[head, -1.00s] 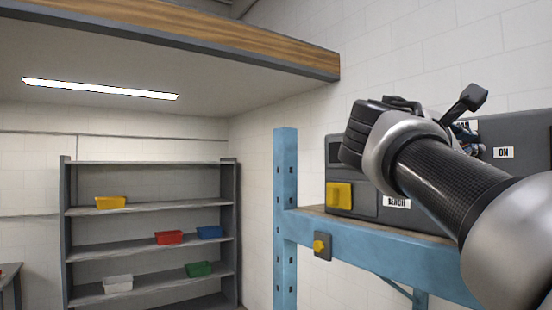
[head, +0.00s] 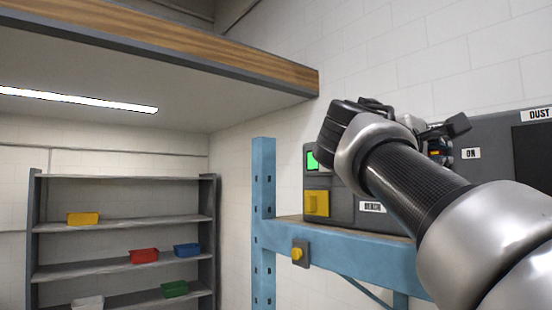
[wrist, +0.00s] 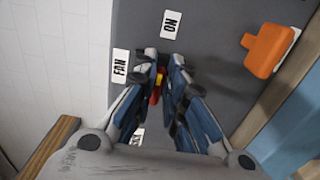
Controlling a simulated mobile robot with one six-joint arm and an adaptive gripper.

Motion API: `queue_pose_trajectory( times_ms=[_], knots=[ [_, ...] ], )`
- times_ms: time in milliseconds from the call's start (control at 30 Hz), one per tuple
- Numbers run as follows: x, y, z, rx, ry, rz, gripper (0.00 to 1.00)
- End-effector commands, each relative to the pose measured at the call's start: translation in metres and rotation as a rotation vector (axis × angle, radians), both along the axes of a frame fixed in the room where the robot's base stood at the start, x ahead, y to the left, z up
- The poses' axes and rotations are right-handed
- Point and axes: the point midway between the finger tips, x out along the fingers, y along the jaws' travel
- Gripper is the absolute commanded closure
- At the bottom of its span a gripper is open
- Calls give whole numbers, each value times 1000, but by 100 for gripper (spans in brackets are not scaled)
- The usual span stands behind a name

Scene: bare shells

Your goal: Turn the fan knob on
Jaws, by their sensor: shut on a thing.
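The fan knob (wrist: 155,90), red with a yellow part, sits on the dark grey panel (wrist: 210,60) in the wrist view. A FAN label (wrist: 120,67) is beside it and an ON label (wrist: 171,24) is above it. My gripper (wrist: 165,62) has its blue-grey fingers on both sides of the knob and is shut on it. The fingers hide much of the knob, so its exact angle is hard to tell. In the head view my arm hides most of the gripper and the FAN label; the ON label (head: 471,154) shows to the right.
A blue frame (head: 263,215) stands below. Shelves (head: 125,225) stand at the left.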

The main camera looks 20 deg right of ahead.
Motion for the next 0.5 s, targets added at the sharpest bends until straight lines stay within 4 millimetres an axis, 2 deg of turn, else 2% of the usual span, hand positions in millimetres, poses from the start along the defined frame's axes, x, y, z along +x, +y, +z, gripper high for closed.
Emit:
queue_pose_trajectory(
  times_ms=[267,300,500],
  knots=[
    [0,0,0,3,-3,0,100],
    [0,0,0,3,-3,0,88],
    [0,0,0,2,-2,0,74]
  ],
)
